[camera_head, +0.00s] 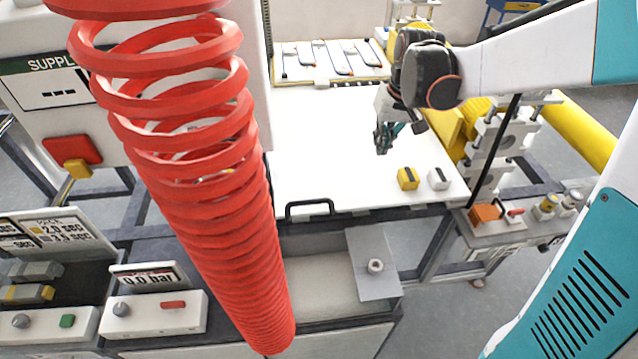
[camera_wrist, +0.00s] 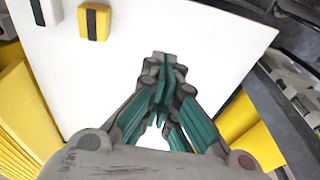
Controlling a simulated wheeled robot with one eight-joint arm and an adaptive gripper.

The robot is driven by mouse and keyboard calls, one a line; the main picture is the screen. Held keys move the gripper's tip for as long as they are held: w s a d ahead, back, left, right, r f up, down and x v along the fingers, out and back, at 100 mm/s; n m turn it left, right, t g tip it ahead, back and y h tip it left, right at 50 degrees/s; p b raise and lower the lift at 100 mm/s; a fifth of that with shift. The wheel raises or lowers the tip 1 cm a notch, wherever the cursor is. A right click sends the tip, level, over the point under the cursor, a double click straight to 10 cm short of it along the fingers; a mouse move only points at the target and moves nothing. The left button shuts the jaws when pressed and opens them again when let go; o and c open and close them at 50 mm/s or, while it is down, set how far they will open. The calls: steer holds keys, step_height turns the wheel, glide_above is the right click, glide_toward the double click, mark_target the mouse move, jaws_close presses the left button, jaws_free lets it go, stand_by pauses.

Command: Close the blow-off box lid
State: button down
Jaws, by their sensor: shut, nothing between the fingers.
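A long box with a pale interior (camera_head: 318,284) stands at the front, below the white work surface (camera_head: 330,150). Its top looks open, and the coiled hose hides its left part. A flat grey plate (camera_head: 368,243) with a round knob (camera_head: 376,265) sits at the right end of the opening; it looks like the lid, but I cannot tell for certain. My gripper (camera_head: 382,150) is shut and empty above the white surface, behind and apart from the box. The wrist view shows its fingertips (camera_wrist: 161,60) together over the white surface. The box is not visible there.
A large red coiled hose (camera_head: 190,160) hangs in front on the left. A black handle (camera_head: 310,207) is at the white surface's front edge. A yellow block (camera_head: 408,178) and a white block (camera_head: 439,179) are near my gripper. A control box (camera_head: 155,314) stands left.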

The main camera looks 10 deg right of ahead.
steer(key=s+a+r+g+p, duration=0.1)
steer(key=a+r+g+p, duration=0.2)
steer(key=a, duration=0.6)
steer(key=a+r+g+p, duration=0.1)
steer(key=a+r+p, duration=0.25)
steer(key=a, duration=0.45)
steer(key=s+a+f, duration=0.1)
steer(key=s+f, duration=0.4)
steer(key=f, duration=0.6)
steer(key=shift+f+h+p, duration=0.25)
steer(key=shift+h+p, duration=0.05)
steer(key=shift+h, duration=0.1)
steer(key=shift+s+a, duration=0.1)
steer(key=shift+s, duration=0.05)
